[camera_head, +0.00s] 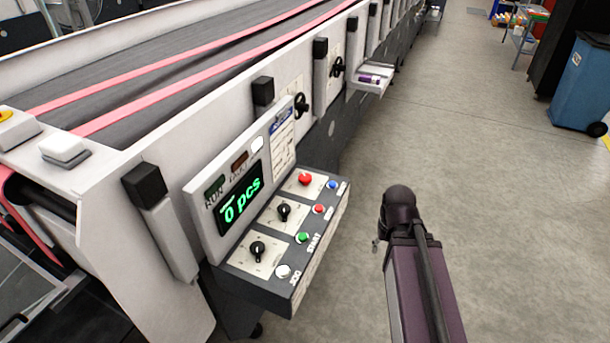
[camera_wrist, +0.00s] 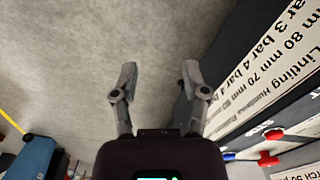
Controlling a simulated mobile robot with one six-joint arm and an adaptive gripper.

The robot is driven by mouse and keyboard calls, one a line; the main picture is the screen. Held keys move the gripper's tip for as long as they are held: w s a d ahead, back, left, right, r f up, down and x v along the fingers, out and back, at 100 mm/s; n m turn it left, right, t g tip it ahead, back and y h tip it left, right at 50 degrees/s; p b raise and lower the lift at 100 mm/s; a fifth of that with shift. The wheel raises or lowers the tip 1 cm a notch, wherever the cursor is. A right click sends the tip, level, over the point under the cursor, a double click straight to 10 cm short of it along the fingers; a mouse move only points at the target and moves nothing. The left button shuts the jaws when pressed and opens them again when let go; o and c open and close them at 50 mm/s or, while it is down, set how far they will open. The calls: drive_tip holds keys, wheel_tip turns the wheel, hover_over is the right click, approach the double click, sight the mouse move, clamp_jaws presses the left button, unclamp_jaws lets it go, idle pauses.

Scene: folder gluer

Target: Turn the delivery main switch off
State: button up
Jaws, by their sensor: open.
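The control panel (camera_head: 262,284) with a green "0 pcs" display (camera_head: 241,202) stands at the machine's near end. Two black rotary switches sit on pale plates, an upper one (camera_head: 283,211) and a lower one (camera_head: 258,250); I cannot read which is the delivery main switch. Both pointers look roughly upright. In the wrist view my gripper (camera_wrist: 158,74) is open and empty, its fingers apart over the floor, left of the panel's printed sheet (camera_wrist: 268,68). In the head view my arm is right of the panel, apart from it, and hides most of the gripper.
The panel also carries a red mushroom button (camera_head: 305,179), a blue button (camera_head: 332,184), a red button (camera_head: 318,208), a green start button (camera_head: 302,237) and a white button (camera_head: 283,271). A blue bin (camera_head: 582,85) stands far right. The floor between is clear.

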drive_tip(key=o, duration=0.3)
drive_tip(key=shift+w, duration=0.1)
drive_tip(key=shift+o, duration=0.6)
drive_tip(key=shift+w+a+r, duration=0.15)
drive_tip(key=shift+w, duration=0.1)
wheel_tip(320, 180, up, 16)
drive_tip(key=m+p, duration=0.8)
drive_tip(key=p, duration=0.8)
hover_over(305, 177)
drive_tip(key=shift+w, duration=0.15)
drive_tip(key=shift+f, duration=0.25)
wheel_tip(305, 177, down, 13)
drive_tip(key=b, duration=1.3)
drive_tip(key=shift+f, duration=0.2)
